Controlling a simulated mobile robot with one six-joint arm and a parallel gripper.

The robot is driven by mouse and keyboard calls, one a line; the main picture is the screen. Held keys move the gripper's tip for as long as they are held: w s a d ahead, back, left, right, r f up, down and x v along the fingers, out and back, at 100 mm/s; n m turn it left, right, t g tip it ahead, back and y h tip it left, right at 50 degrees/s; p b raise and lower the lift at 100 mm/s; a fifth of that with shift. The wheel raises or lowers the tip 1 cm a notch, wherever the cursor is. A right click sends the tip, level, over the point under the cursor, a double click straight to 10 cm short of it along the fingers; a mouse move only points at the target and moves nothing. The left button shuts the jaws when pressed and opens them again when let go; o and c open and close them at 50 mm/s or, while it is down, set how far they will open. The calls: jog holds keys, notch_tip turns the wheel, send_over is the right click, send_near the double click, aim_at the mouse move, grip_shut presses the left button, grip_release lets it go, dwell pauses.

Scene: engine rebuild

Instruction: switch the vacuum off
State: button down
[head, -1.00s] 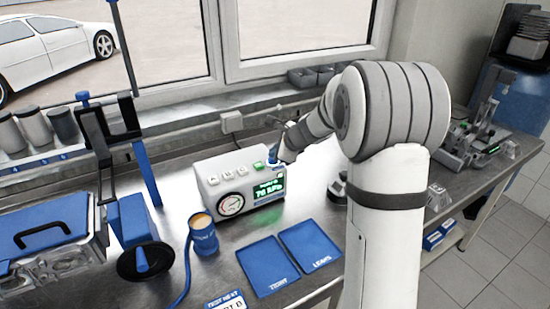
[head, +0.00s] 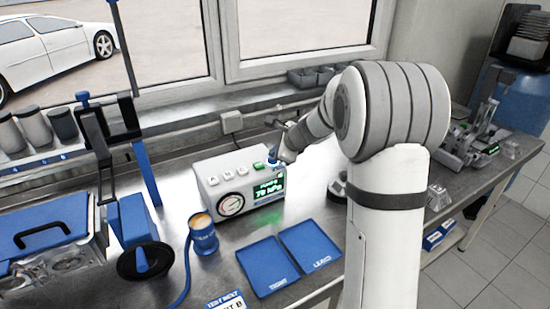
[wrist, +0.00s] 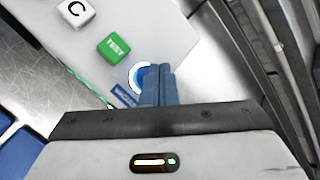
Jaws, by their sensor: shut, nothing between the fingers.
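The vacuum unit (head: 238,183) is a white box on the steel bench, with a round gauge (head: 230,204) and a lit green display (head: 268,188) that seems to read about 78 kPa. In the wrist view its top shows a white C button (wrist: 76,13), a green TEST button (wrist: 114,46) and a round blue control with a white ring (wrist: 136,76). My gripper (wrist: 160,70) is shut and empty. Its blue fingertips overlap the right side of the blue control and partly hide it. I cannot tell whether they touch it. A blue label (wrist: 125,96) lies beside it.
Two blue trays (head: 268,266) (head: 310,245) lie in front of the unit. A blue cup-like part (head: 203,235) with a hose stands at its left. A black-and-blue stand (head: 133,225) is further left. The window sill runs behind.

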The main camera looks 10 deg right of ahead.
jog(key=shift+f, duration=0.1)
jog(key=shift+s+f+b, duration=0.1)
jog(key=shift+f+b, duration=0.3)
jog(key=shift+b, duration=0.2)
jog(key=shift+r, duration=0.1)
jog(key=shift+r+p, duration=0.35)
jog(key=shift+r, duration=0.1)
notch_tip(320, 180, up, 6)
jog(key=p, duration=0.5)
jog(key=shift+s, duration=0.1)
dwell(0.4)
